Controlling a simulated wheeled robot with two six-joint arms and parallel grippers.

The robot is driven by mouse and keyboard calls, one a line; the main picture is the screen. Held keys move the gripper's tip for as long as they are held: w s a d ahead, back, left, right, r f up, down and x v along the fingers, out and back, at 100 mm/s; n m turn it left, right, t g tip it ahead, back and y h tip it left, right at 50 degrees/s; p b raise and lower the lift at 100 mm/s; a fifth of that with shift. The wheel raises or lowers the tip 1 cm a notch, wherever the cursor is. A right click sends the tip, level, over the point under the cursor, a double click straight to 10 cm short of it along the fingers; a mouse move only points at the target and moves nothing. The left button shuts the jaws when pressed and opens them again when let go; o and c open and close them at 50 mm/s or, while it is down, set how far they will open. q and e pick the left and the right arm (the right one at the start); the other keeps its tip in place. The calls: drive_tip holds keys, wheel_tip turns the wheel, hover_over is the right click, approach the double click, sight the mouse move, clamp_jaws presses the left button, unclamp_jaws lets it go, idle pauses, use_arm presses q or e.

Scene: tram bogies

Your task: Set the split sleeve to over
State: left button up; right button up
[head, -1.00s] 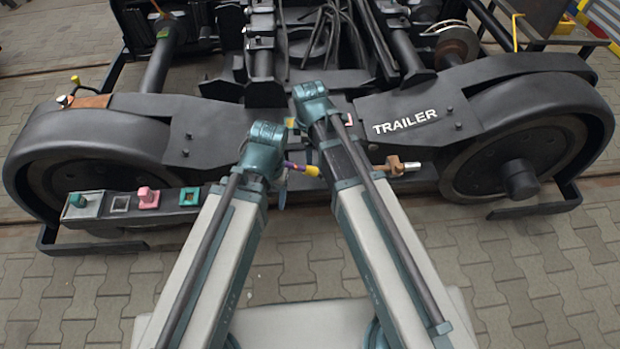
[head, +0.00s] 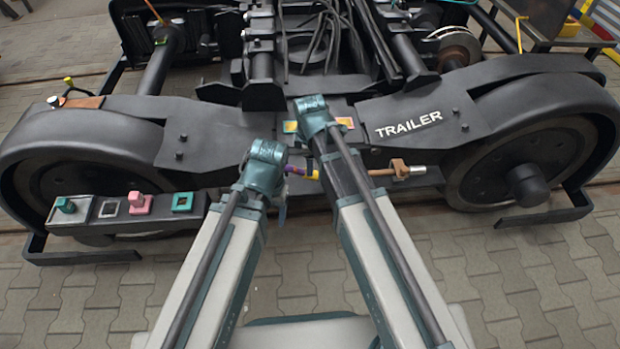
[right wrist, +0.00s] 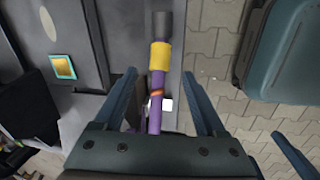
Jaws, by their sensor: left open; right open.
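A purple rod (right wrist: 155,112) with a yellow sleeve-like band (right wrist: 160,60), an orange ring and a dark end shows in the right wrist view. I take the yellow band as the split sleeve, but no slit is clear. In the head view the band (head: 313,174) shows small between my arms. My right gripper (right wrist: 159,76) is open, with one finger on each side of the rod, apart from it; its fingertips come close to the band's near edge. My left gripper (head: 281,200) is open, low and left of the band; its fingers are mostly hidden by its wrist.
A brown clamp-like block (head: 399,168) sits on a bar to the right. A dark rail (head: 160,213) at left carries green and pink blocks and square frames. The black TRAILER frame (head: 430,110) and wheels stand close ahead. Paving (head: 520,270) in front is clear.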

drive_tip(key=f+b, duration=0.4)
drive_tip(key=f, duration=0.1)
drive_tip(key=w+f+b, duration=0.1)
drive_tip(key=f+b, duration=0.1)
drive_tip(key=shift+w+f, duration=0.1)
drive_tip(key=shift+f, duration=0.05)
clamp_jaws()
idle(1.2)
